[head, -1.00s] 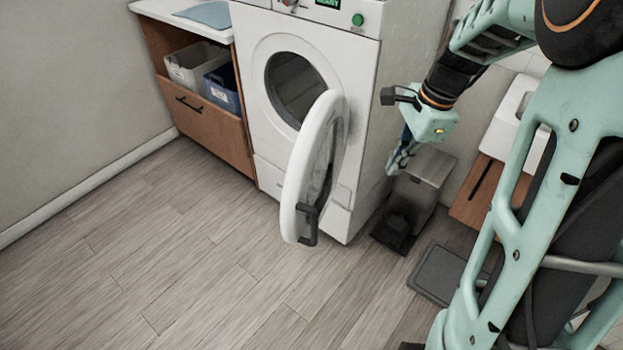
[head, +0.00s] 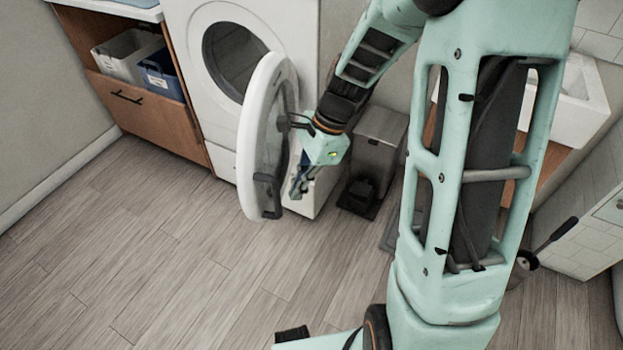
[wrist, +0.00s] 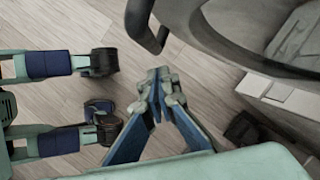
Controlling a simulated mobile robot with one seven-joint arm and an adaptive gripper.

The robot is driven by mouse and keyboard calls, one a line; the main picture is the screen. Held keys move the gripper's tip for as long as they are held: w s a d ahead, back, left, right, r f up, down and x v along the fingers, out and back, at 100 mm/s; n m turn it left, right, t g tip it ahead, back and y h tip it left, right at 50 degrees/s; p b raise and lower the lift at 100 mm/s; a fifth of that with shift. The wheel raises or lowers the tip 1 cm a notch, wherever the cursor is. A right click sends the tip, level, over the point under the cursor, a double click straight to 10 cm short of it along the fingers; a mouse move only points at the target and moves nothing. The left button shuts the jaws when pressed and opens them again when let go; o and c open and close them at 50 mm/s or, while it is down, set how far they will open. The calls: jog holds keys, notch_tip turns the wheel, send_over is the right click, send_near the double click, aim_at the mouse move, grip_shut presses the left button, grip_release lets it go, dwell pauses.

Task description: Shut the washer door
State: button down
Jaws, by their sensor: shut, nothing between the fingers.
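The washer (head: 296,25) is white and stands against the wall in the head view. Its round door (head: 251,130) is swung wide open, with a dark handle (head: 266,196) at its free edge and the dark drum opening visible behind.
A grey pedal bin (head: 376,145) stands right of the washer. A wooden cabinet (head: 140,110) with a white bin (head: 128,56) and a blue bin (head: 162,76) is at the left. The floor (head: 130,240) in front and left is clear.

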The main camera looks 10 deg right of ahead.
jog(key=shift+s+a, duration=0.2)
jog(key=shift+a, duration=0.65)
jog(key=shift+a, duration=0.15)
